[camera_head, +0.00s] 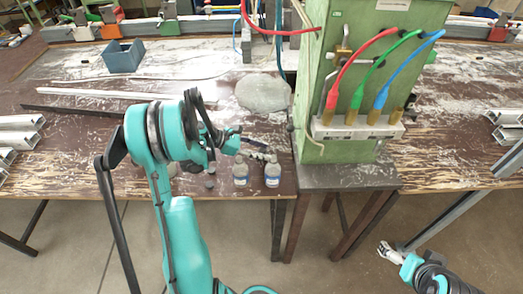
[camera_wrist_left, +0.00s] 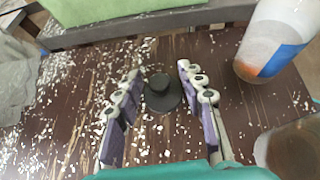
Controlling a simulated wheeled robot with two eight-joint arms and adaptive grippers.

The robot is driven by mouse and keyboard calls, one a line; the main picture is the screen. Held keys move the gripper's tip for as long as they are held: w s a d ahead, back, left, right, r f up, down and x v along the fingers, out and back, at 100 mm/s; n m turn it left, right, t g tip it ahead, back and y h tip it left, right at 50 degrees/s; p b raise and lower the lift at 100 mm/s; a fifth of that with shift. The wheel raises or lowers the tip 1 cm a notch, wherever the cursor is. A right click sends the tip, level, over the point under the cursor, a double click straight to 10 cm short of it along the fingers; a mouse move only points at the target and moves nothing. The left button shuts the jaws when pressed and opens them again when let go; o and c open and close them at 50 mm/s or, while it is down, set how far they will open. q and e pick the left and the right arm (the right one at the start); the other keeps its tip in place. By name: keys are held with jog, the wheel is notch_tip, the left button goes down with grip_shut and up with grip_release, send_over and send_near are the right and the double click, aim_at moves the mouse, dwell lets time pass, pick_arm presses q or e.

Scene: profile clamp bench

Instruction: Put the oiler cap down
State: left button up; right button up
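The oiler cap, a black round piece with a wide flange and a raised knob (camera_wrist_left: 160,92), stands on the dark wooden bench top in the left wrist view. The two fingers of my left gripper (camera_wrist_left: 158,97) are spread on either side of it, with a visible gap to the cap on both sides. In the head view my left gripper (camera_head: 262,152) is low over the bench near its front edge, and I cannot make out the cap there. My right gripper (camera_head: 386,250) is off in front of the bench, too small to tell if it is open.
Two small bottles (camera_head: 240,173) (camera_head: 272,174) stand at the front edge, close to my left gripper. A bottle with a blue label (camera_wrist_left: 275,45) is near the right finger. A green box with coloured hoses (camera_head: 345,80) stands to the right. A blue bin (camera_head: 123,57) sits further back.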

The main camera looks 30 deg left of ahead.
pick_arm(q)
jog(key=shift+r, duration=0.25)
jog(key=p+v, duration=0.3)
jog(key=v, duration=0.9)
jog(key=shift+p, duration=0.3)
